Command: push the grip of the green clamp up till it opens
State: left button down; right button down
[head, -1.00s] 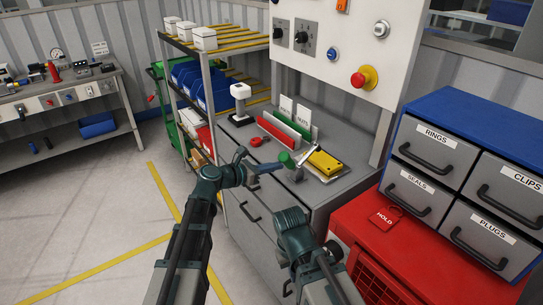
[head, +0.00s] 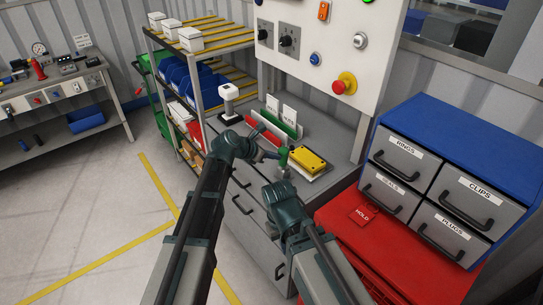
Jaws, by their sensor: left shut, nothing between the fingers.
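The green grip (head: 283,156) of the clamp shows at the near side of the grey bench top, just left of a yellow block (head: 308,161). The rest of the clamp is small and partly hidden. My left gripper (head: 269,154) is shut and empty. Its tips are right beside the green grip on its left; I cannot tell whether they touch. My right arm (head: 284,205) is in front of the drawers, below the clamp. Its fingers cannot be made out.
A panel with a red stop button (head: 344,83) stands behind the bench. Two label cards (head: 281,114) in holders and a white-topped post (head: 229,92) stand left of the clamp. A red cabinet (head: 340,217) with blue-topped drawers (head: 468,119) is at right.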

pick_arm(q)
jog(key=shift+w+d+r, duration=0.1)
dwell(0.4)
jog(key=a+f+p+v, duration=0.1)
jog(key=p+v, duration=0.6)
jog(key=v, duration=0.6)
jog(key=shift+s, duration=0.4)
jog(key=shift+f, duration=0.15)
jog(key=s+f+m+g+y, duration=0.3)
jog(key=s+f+m+y, duration=0.1)
jog(key=s+m, duration=0.7)
jog(key=s+a+f+m+g+y+b, duration=0.1)
jog(key=s+f+m+g+y, duration=0.2)
jog(key=s+m, duration=0.9)
notch_tip(320, 180, down, 2)
jog(key=m+y, duration=0.2)
jog(key=m, duration=0.4)
jog(key=shift+s+a+y, duration=0.25)
jog(key=shift+a+y, duration=0.05)
